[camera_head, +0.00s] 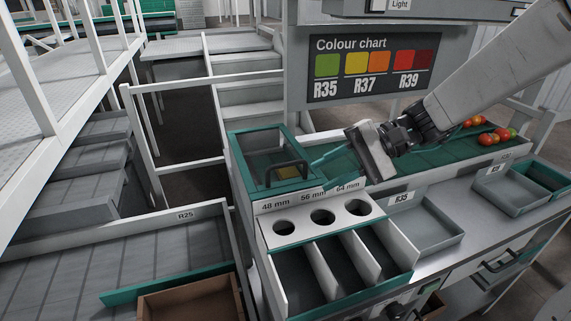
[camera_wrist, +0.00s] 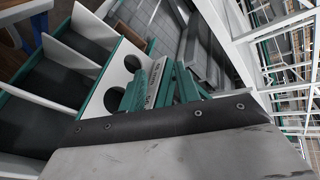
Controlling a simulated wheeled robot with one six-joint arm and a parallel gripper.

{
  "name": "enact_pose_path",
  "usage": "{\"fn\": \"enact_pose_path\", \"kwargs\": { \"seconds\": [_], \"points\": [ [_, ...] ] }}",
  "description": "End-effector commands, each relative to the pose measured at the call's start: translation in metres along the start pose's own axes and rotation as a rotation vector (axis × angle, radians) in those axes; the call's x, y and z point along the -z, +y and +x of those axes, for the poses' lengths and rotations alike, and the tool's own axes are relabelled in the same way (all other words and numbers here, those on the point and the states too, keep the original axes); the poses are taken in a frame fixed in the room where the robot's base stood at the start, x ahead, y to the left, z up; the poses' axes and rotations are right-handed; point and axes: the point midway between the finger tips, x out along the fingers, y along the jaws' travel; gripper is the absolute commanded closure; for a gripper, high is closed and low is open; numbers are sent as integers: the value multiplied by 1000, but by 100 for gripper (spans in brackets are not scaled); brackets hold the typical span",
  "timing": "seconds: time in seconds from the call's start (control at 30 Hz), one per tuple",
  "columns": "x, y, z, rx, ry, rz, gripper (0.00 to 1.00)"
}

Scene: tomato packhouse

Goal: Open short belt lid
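The short belt lid (camera_head: 268,150) is a teal-framed, see-through cover on the grey box left of the green belt. It looks closed, lying flat on the box. Its dark bar handle (camera_head: 288,166) stands at the lid's front right. My gripper (camera_head: 318,173) is just right of the handle, with teal fingers pointing left towards it. The fingers look apart with nothing between them. They also show in the wrist view (camera_wrist: 150,88), where the label strip shows between them. The handle cannot be made out in the wrist view.
In front of the lid is a white sizing panel (camera_head: 298,211) with three round holes above divided bins (camera_head: 340,262). The belt (camera_head: 425,152) carries tomatoes at right. Grey trays (camera_head: 431,229) lie on the bench. A colour chart (camera_head: 372,70) hangs behind; steps and rails stand left.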

Motion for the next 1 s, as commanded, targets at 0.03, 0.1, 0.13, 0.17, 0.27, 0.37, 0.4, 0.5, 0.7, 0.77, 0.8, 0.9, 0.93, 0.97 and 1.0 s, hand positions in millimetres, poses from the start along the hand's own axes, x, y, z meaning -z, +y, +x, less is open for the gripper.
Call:
{"fn": "enact_pose_path", "kwargs": {
  "seconds": [0.03,0.1,0.13,0.17,0.27,0.37,0.4,0.5,0.7,0.77,0.8,0.9,0.93,0.97,1.0],
  "points": [
    [20,-4,3,69,-4,36,68],
    [41,-9,5,151,2,67,68],
    [49,-11,5,181,5,79,68],
    [56,-12,5,207,8,89,68],
    [73,-15,6,268,18,110,68],
    [80,-18,9,295,23,119,68],
    [81,-19,12,297,22,119,68],
    [82,-23,25,298,22,119,68],
    [82,-32,57,296,21,119,68],
    [83,-35,64,296,22,119,68],
    [83,-36,69,296,22,119,68],
    [83,-38,76,296,22,119,68],
    [83,-39,78,296,23,119,68],
    [83,-39,79,296,23,119,68],
    [83,-40,80,297,23,119,68]
  ]
}}
